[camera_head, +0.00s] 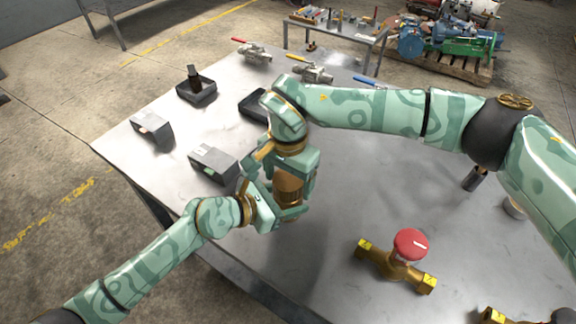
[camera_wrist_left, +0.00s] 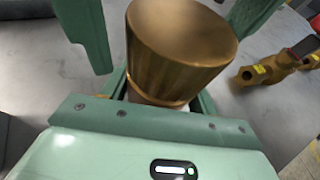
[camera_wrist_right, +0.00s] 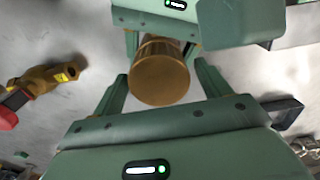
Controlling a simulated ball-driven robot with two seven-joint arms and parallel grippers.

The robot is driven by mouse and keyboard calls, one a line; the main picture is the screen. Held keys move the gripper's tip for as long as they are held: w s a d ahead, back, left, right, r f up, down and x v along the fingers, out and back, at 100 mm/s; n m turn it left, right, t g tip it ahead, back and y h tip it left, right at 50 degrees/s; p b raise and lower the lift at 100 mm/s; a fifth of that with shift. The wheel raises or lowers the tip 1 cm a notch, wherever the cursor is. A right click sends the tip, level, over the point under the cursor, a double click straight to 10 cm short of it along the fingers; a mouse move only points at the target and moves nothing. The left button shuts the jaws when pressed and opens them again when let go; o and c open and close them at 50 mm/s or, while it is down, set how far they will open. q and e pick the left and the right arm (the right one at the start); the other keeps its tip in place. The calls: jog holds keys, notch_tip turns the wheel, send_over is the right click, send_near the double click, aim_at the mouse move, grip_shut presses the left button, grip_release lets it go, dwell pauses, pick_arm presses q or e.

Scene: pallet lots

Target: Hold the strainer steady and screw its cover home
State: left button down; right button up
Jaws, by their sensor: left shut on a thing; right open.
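The strainer shows as a brass cylinder (camera_head: 288,188) between my two grippers, above the table. My left gripper (camera_head: 268,208) is shut on it from the lower left. In the left wrist view the brass part (camera_wrist_left: 180,55) widens away from a narrower pale part low between the fingers. My right gripper (camera_head: 290,168) comes from above, open, with its fingers on either side of the brass part, which also shows in the right wrist view (camera_wrist_right: 160,78). A gap shows beside its fingers there. Which part is the cover, and its thread, I cannot tell.
A brass valve with a red knob (camera_head: 410,245) lies on the metal table (camera_head: 335,220) at front right. Grey blocks (camera_head: 213,163) (camera_head: 152,128) and a dark tray (camera_head: 197,90) stand at the left. Lever valves (camera_head: 310,73) (camera_head: 252,52) lie along the back.

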jog(key=shift+f, duration=0.3)
jog(key=c, duration=1)
jog(key=m, duration=1.3)
jog(key=o, duration=1.1)
